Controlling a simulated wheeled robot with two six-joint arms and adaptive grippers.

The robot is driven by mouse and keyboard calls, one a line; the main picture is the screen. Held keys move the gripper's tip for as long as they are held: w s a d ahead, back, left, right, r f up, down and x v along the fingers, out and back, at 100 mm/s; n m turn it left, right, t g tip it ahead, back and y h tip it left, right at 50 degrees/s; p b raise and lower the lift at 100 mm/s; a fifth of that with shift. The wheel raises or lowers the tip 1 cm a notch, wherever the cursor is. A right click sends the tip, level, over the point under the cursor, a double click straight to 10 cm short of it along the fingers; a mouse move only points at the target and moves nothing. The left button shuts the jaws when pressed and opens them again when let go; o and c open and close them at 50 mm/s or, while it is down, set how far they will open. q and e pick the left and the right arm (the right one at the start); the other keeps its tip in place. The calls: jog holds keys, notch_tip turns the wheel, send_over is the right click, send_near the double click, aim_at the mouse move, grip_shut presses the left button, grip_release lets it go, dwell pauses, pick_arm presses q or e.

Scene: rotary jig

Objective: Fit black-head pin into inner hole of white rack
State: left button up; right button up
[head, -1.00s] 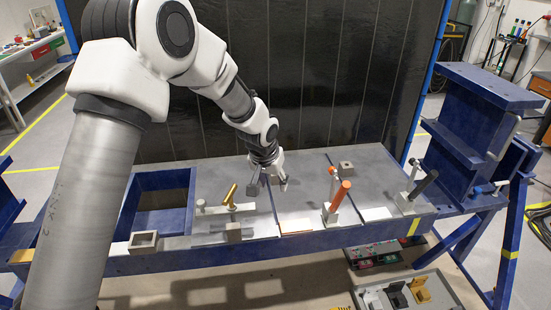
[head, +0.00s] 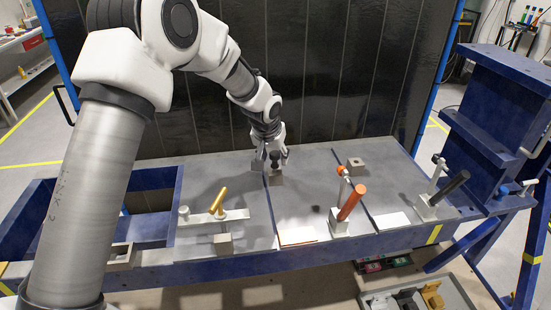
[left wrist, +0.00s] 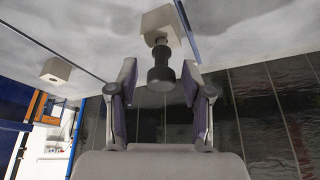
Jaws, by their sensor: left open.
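The black-head pin (left wrist: 161,72) stands in a grey block (left wrist: 161,24), with a short pale shaft between head and block. My left gripper (left wrist: 160,66) is open, its two fingers on either side of the black head with gaps visible. In the head view my left gripper (head: 268,162) points down over this block (head: 277,180) near the back of the table. A pale rack-like bar (head: 236,215) with a tilted gold handle stands front left. I cannot tell for sure that it is the white rack; its holes are not discernible. My right gripper is out of view.
A pale stand with an orange handle (head: 351,201) and another with a black handle (head: 454,183) stand to the right. Another grey block (head: 356,165) sits at the back. The middle of the table is mostly clear.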

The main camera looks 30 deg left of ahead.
aim_at(274, 161)
pick_arm(q)
jog(key=x, duration=0.4)
jog(key=shift+w+a+f+p, duration=0.15)
jog(key=shift+w+a+p, duration=0.1)
jog(key=shift+a+p, duration=0.05)
jog(key=shift+s+d, duration=0.2)
jog(key=shift+s, duration=0.05)
jog(key=shift+c, duration=0.7)
jog(key=shift+s+d+r, duration=0.1)
jog(key=shift+s+r, duration=0.05)
jog(key=shift+r, duration=0.15)
jog(key=c, duration=0.6)
grip_shut()
